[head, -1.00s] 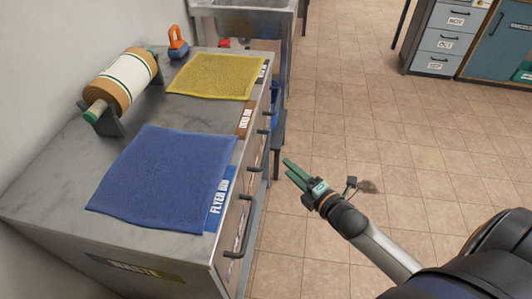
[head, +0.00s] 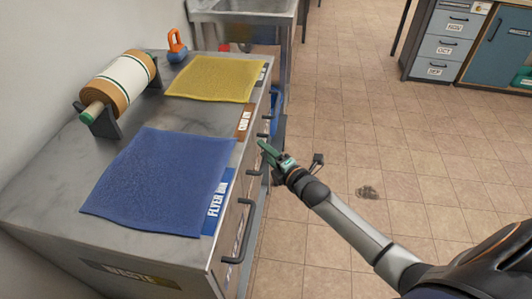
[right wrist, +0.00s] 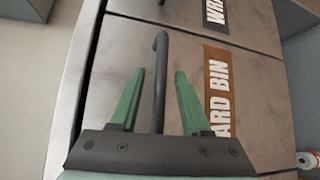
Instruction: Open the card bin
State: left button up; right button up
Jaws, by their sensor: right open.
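The card bin is a metal-fronted drawer in the grey cabinet, with a brown label (head: 244,122) on the top edge between the yellow and blue cloths. Its front and brown label (right wrist: 218,98) also show in the right wrist view. A dark bar handle (right wrist: 161,62) stands on that front. My right gripper (head: 262,147) is at the cabinet's front side. It is open, its green fingers on either side of the handle, with a gap showing on both sides. My left gripper is not in view.
A flyer bin with a blue label (head: 218,200) and its own handle (head: 238,232) is nearer to me. The cabinet top holds a blue cloth (head: 160,180), a yellow cloth (head: 215,78) and a roll on a stand (head: 120,85).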

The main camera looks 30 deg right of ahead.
jog(key=shift+c, duration=0.2)
grip_shut()
dwell(1.3)
